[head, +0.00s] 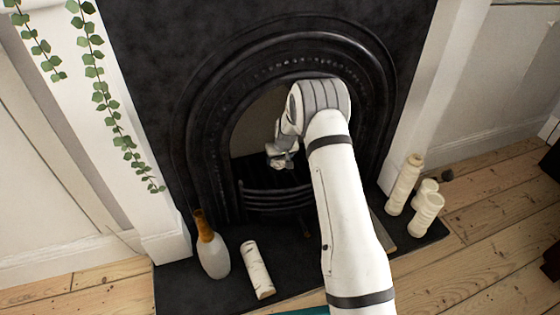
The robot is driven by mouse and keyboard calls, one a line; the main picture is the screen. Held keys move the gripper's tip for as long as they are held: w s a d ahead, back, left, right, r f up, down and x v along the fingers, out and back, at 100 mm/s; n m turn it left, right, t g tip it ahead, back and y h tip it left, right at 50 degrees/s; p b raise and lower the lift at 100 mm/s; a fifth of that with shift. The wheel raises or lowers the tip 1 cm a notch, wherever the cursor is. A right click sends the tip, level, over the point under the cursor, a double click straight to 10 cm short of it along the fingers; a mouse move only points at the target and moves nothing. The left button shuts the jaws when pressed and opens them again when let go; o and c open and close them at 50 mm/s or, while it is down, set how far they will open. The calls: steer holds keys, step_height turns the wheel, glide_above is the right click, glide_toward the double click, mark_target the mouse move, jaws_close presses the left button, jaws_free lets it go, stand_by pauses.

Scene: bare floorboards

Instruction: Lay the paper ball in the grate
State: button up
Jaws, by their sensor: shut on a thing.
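The black grate (275,197) sits low in the arched fireplace, with curved bars across its front. My arm reaches into the fireplace opening from the front right. My gripper (280,160) is inside the opening, above and behind the front bars. It is shut on a small pale grey crumpled shape, the paper ball (275,152), which is hard to tell apart from the fingers at this size. My wrist and forearm hide the right part of the grate.
Several cream candles (403,185) stand at right. Ivy (100,90) hangs on the left surround.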

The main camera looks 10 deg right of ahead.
steer(key=f, duration=1.2)
steer(key=shift+w+f, duration=0.15)
steer(key=shift+w, duration=0.25)
steer(key=shift+f, duration=0.5)
steer(key=o, duration=1)
